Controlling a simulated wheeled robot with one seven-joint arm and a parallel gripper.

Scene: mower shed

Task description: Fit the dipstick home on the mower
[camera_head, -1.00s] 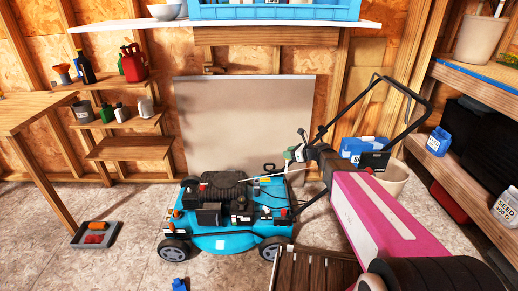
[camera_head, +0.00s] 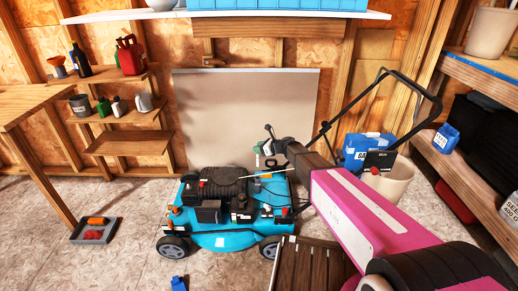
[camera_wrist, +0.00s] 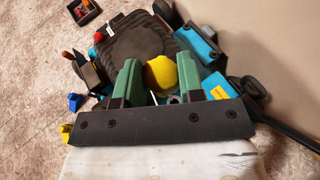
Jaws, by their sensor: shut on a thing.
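The blue mower (camera_head: 222,240) stands on the floor in the middle of the head view, its black engine on top. My gripper (camera_head: 264,153) is above the right part of its deck. In the wrist view my gripper (camera_wrist: 160,84) has its green fingers on either side of the dipstick's round yellow head (camera_wrist: 160,72). It is shut on the dipstick, beside the black engine cover (camera_wrist: 137,38). A thin pale rod (camera_head: 266,174) shows below the gripper, nearly level; I cannot tell whether it is the dipstick's stem. The dipstick's tip and the filler opening cannot be made out.
The mower's black handlebar (camera_head: 408,78) rises on the right, behind my arm. A slatted wooden surface (camera_head: 305,265) is at the front. A grey tray (camera_head: 95,230) lies on the floor at left. A pale bucket (camera_head: 390,185) and blue containers (camera_head: 360,150) stand at back right.

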